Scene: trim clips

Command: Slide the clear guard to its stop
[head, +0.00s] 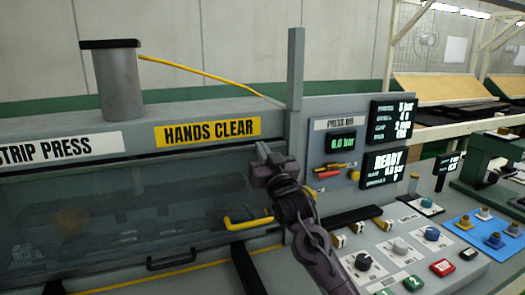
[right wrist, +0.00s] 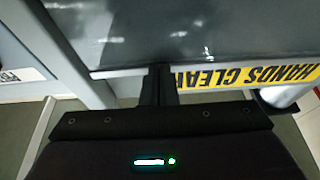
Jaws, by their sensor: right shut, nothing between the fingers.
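The clear guard (head: 110,215) is a wide, see-through dark panel across the front of the strip press, under the yellow HANDS CLEAR sign (head: 208,131). A black handle (head: 172,261) sits low on it. In the right wrist view the guard (right wrist: 220,30) fills the top, with its edge by my fingers. My right gripper (head: 264,158) is shut and empty, near the guard's upper right corner by the grey post; its fingers also show in the right wrist view (right wrist: 160,80). Whether they touch the guard I cannot tell. My left gripper is not in view.
A yellow bent bar (head: 247,221) sticks out just left of my right arm. A control panel (head: 405,250) with knobs and buttons lies at the right, under lit displays (head: 385,168) reading READY. A grey post (head: 295,70) rises behind my gripper.

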